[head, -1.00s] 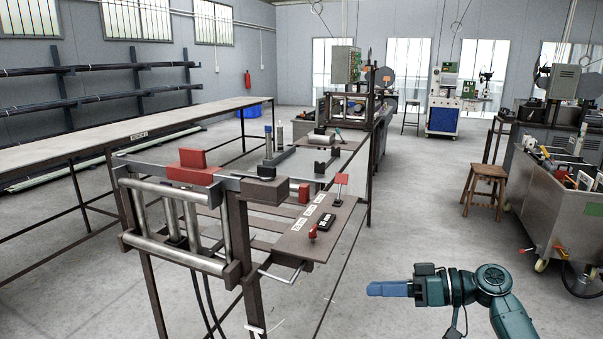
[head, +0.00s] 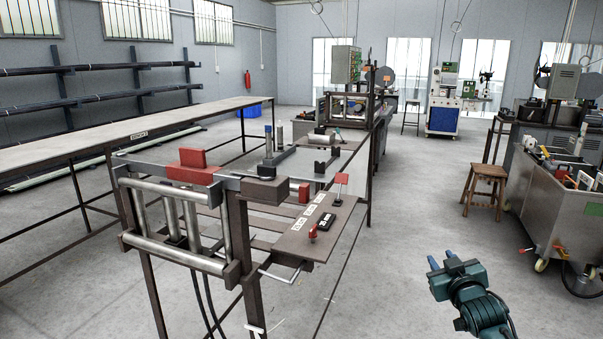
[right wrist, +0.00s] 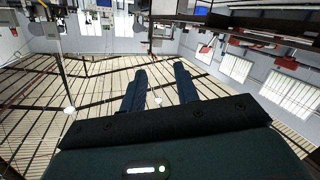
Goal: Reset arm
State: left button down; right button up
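My right gripper (head: 442,259) is at the lower right of the head view, over bare floor and well to the right of the machine frame. Its two blue fingers are apart with nothing between them. In the right wrist view the same two fingers (right wrist: 160,88) stand apart and empty. My left gripper is not in the head view.
A machine frame (head: 175,257) with rollers stands at centre left, with a control panel (head: 312,232) on its right side. A long table (head: 95,130) runs behind it. A wooden stool (head: 484,180) and a metal cart (head: 560,205) stand at the right. The floor between is clear.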

jog(key=s+a+f+g+y, duration=0.2)
jog(key=s+a+f, duration=0.5)
jog(key=s+f, duration=0.3)
jog(key=s+a+f+g+y, duration=0.1)
jog(key=s+a+f, duration=0.2)
jog(key=s, duration=0.6)
jog(key=s+a+f+g, duration=0.1)
jog(key=s+a+f, duration=0.3)
jog(key=s, duration=0.4)
jog(key=s+a+f+g+y, duration=0.1)
jog(key=s+a+f+g, duration=0.1)
jog(key=s, duration=0.7)
jog(key=shift+s+a+f+y, duration=0.35)
jog(key=shift+a+f, duration=0.5)
jog(key=shift+a, duration=0.4)
